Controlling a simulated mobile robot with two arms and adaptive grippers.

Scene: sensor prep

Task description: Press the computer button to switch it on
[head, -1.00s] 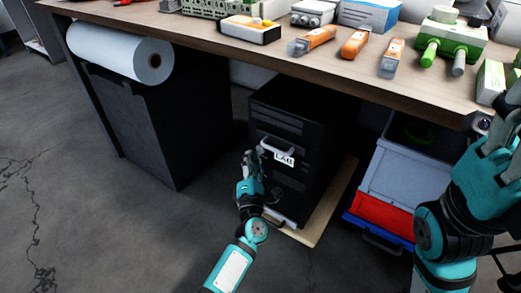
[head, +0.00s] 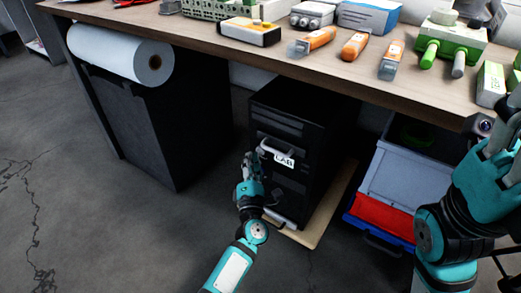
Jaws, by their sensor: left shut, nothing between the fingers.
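The black computer tower (head: 291,114) stands under the workbench on a light wooden board. A white LAB label (head: 284,160) and a pale handle-like part (head: 267,146) show on its front. My left gripper (head: 250,158) is shut and empty, its tips close to the left front edge of the tower, beside the label. I cannot tell whether the tips touch the front. The power button is not clearly made out. Part of the tower's lower front is hidden by my left arm. My right arm is at the right edge; its fingertips are not clearly seen.
The workbench (head: 200,31) overhangs the tower and carries orange-and-grey tools (head: 354,44) and a green device (head: 447,40). A white paper roll (head: 120,52) hangs at left by a dark cabinet (head: 150,125). Grey and red bins (head: 383,215) stand right. The floor at left is clear.

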